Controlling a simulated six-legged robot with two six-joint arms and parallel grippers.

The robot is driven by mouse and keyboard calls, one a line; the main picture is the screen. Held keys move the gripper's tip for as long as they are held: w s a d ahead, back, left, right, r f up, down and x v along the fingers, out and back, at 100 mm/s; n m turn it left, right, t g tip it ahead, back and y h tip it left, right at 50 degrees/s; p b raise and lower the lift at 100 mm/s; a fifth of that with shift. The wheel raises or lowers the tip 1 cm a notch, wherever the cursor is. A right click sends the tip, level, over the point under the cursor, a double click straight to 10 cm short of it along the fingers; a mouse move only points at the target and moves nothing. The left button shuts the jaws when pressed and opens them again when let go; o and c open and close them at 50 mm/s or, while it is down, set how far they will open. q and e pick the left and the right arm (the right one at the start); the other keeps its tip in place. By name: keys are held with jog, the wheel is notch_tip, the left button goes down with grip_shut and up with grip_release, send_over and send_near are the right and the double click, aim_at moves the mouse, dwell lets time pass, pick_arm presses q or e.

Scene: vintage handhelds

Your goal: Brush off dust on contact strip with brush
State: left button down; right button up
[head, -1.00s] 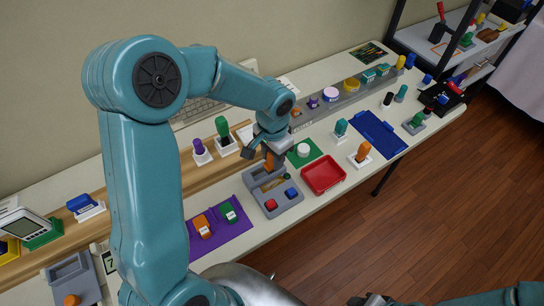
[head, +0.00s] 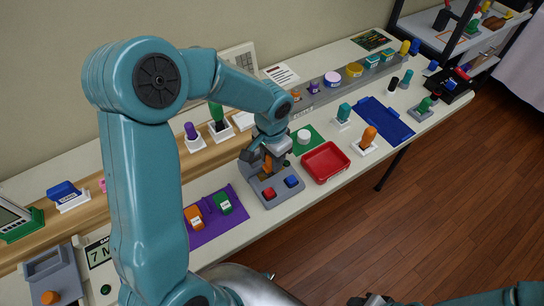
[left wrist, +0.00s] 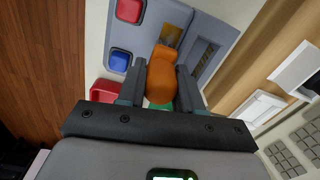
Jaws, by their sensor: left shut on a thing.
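My left gripper (head: 263,163) is shut on the orange handle of the brush (left wrist: 170,72), which stands between its two fingers in the left wrist view. The handle is low over the grey tray (head: 283,198), at its back part. The tray also shows in the left wrist view (left wrist: 133,30). A gold-brown patch (left wrist: 172,35) in the tray beside the handle may be the contact strip; most of it is hidden. The brush's bristles are hidden, so I cannot tell whether they touch it. My right gripper (head: 372,299) shows only partly at the bottom edge.
A red tray (head: 325,162) stands close on the right, and a purple mat (head: 207,230) with cartridges on the left. A green mat (head: 310,144) with a white jar lies behind.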

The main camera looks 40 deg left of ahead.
pick_arm(q)
jog(key=shift+f+b, duration=0.5)
dwell(0.7)
jog(key=shift+w+d+r, duration=0.15)
jog(key=shift+w+d, duration=0.15)
jog(key=shift+w, duration=0.5)
jog(key=shift+s+a+b, duration=0.25)
jog(key=shift+s+a, duration=0.1)
jog(key=shift+s, duration=0.5)
jog(key=shift+s+a+b, duration=0.2)
jog(key=shift+s+a, duration=0.1)
jog(key=shift+s, duration=0.5)
jog(key=shift+w, duration=0.1)
jog(key=shift+w+d, duration=0.35)
jog(key=shift+w, duration=0.4)
jog(key=shift+w+d, duration=0.35)
jog(key=shift+w, duration=0.4)
jog(key=shift+s+a, duration=0.35)
jog(key=shift+s, duration=0.45)
jog(key=shift+s+a, duration=0.35)
jog(key=shift+s, duration=0.45)
jog(key=shift+w+d, duration=0.35)
jog(key=shift+w, duration=0.45)
jog(key=shift+w+d, duration=0.35)
jog(key=shift+w, duration=0.45)
